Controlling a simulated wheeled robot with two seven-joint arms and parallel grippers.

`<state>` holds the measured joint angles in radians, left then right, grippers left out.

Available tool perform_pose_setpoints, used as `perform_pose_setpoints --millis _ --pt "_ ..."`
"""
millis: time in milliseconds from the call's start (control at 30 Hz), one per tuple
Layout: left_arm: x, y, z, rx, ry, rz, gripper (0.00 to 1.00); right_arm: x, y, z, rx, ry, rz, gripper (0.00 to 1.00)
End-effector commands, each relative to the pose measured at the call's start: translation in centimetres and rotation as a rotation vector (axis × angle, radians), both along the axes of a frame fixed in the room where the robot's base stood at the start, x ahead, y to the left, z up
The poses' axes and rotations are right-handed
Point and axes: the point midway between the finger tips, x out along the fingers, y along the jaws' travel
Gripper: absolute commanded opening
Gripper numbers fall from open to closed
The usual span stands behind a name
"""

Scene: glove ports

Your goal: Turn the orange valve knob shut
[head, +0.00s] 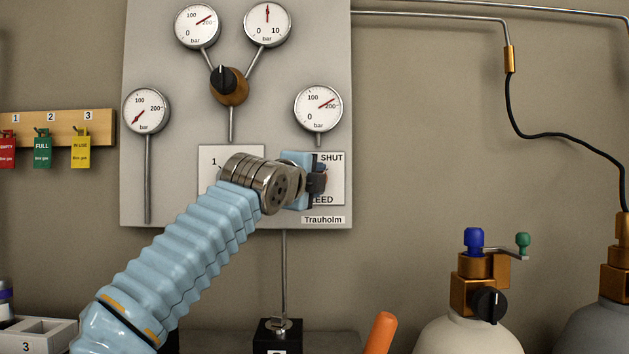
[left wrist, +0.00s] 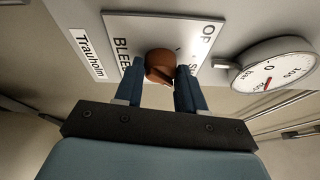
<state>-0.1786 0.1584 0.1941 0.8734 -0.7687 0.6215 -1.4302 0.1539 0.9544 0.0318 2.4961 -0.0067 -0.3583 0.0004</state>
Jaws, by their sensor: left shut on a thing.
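The orange valve knob (left wrist: 159,66) shows brownish orange in the left wrist view, on a white label plate (left wrist: 128,28). My left gripper (left wrist: 168,75) has its two dark blue fingers on either side of the knob and is shut on it. In the head view the left gripper (head: 318,178) covers the knob in front of the plate (head: 332,192), where SHUT and part of BLEED can be read. The knob's pointer direction is hidden. My right gripper is not in view.
The grey panel (head: 180,120) carries several round gauges and an upper valve with a black knob (head: 223,79). Coloured tags hang from a wooden rail (head: 100,125) at left. A gas cylinder (head: 468,335) with a brass valve stands lower right. An orange rod-like thing (head: 380,334) is at the bottom.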

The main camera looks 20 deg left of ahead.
Motion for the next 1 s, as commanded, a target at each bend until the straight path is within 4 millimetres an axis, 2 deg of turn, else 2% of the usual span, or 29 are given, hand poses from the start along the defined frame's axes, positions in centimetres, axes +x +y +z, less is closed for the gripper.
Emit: perform_pose_setpoints --millis 700,733,867,1000 --pt "0.05 0.01 -0.04 0.068 0.033 0.001 0.09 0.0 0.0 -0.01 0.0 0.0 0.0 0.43" --pt "0.05 0.01 -0.04 0.068 0.033 0.001 0.44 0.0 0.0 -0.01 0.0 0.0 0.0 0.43" --pt "0.04 0.0 -0.02 0.067 0.033 0.001 0.64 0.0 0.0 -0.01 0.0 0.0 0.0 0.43" --pt "0.02 0.01 0.01 0.066 0.031 0.001 0.64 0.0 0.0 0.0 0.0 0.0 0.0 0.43"
